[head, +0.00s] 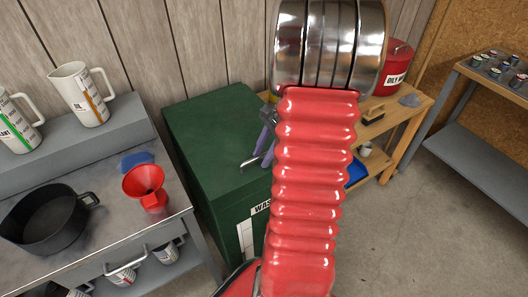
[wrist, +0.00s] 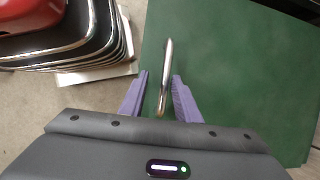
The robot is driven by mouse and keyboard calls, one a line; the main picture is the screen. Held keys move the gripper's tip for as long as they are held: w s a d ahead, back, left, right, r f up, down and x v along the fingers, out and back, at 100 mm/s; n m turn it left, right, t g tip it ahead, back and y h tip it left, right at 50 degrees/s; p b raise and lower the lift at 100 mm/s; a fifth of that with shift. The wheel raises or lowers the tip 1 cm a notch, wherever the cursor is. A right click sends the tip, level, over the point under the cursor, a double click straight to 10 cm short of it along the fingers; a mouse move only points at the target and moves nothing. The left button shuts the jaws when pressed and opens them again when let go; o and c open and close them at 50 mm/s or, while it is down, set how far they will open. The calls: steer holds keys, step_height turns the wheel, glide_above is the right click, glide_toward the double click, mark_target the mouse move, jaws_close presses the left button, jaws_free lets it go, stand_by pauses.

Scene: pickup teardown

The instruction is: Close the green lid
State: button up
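The green lid (head: 212,122) forms the top of a dark green bin in the middle of the head view. It looks flat on the bin, and I see no clear gap under it. It also fills the right of the wrist view (wrist: 235,75). A metal bar handle (wrist: 167,75) sits near the lid's edge; it shows in the head view too (head: 250,162). My gripper (wrist: 160,75) has its purple fingers apart, one on each side of the handle, with space visible beside it. My red arm hides the lid's right part.
A steel bench (head: 110,190) at left holds a red funnel (head: 146,186), a black pan (head: 45,222) and jugs. A wooden bench (head: 400,115) with a red oily waste can (head: 394,70) stands behind right. Open concrete floor lies at lower right.

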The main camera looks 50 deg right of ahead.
steer(key=shift+w+d+r, duration=0.1)
steer(key=shift+r, duration=0.05)
steer(key=shift+d+r, duration=0.25)
steer(key=shift+r, duration=0.3)
steer(key=v, duration=1.2)
steer(key=shift+r, duration=0.1)
steer(key=s+a+r+n+t+h, duration=0.1)
steer(key=a+r+n+h, duration=0.1)
steer(key=a+n, duration=0.8)
steer(key=s+a+r+n+t+h, duration=0.1)
steer(key=a+n, duration=1)
steer(key=a, duration=1.4)
step_height(320, 180, up, 2)
steer(key=shift+a+r+t+h, duration=0.1)
steer(key=shift+a+t+h, duration=0.1)
steer(key=shift+t+h, duration=0.35)
